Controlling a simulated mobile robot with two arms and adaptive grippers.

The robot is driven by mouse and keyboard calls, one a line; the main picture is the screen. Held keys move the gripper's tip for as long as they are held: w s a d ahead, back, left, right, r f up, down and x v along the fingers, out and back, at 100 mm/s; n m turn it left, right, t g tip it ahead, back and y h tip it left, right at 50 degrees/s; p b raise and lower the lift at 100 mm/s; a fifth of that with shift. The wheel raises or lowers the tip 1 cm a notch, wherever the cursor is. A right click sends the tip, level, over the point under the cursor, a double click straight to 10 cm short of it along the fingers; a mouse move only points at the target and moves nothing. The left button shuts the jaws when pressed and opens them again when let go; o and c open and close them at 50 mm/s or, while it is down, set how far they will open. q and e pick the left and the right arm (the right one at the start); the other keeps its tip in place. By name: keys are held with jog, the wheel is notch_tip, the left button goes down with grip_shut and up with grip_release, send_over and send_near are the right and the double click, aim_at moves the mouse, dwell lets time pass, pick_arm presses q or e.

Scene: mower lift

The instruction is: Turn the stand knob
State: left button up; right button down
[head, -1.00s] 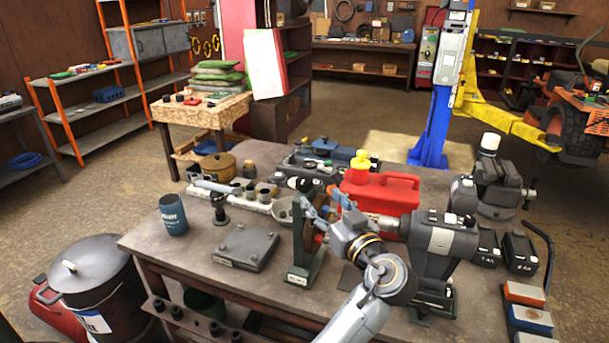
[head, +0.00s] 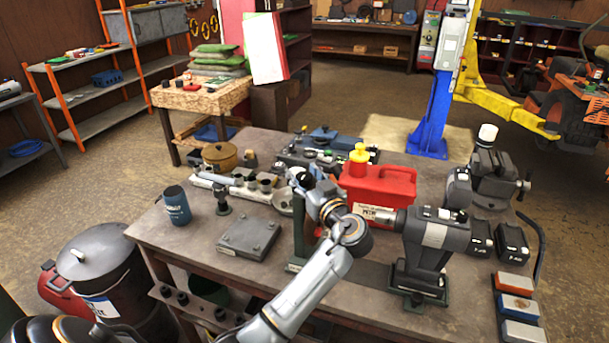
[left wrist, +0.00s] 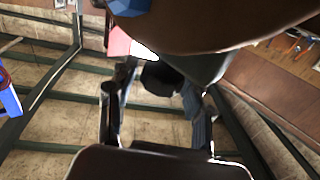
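A narrow green stand (head: 299,232) rises from the workbench (head: 190,240), partly hidden behind my left arm. My left gripper (head: 302,184) is at the upper part of this stand in the head view, and its fingertips are hard to make out there. In the left wrist view, the two fingers of my left gripper (left wrist: 158,92) are apart. A dark rounded piece (left wrist: 160,76), possibly the stand knob, shows between or just beyond the fingertips. I cannot tell whether they touch it. A large brown round shape (left wrist: 215,22) covers the top of that view. My right gripper is out of view.
A red jug (head: 380,190) and a dark bench machine (head: 432,240) stand right of the arm. A flat grey plate (head: 248,236) and a blue cup (head: 177,205) are on the left. A vise (head: 492,180) is at the right. The bench's front left is clear.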

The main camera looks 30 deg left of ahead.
pick_arm(q)
jog(key=c, duration=0.7)
jog(key=shift+c, duration=0.2)
jog(key=shift+f+t, duration=0.1)
jog(key=shift+t, duration=0.2)
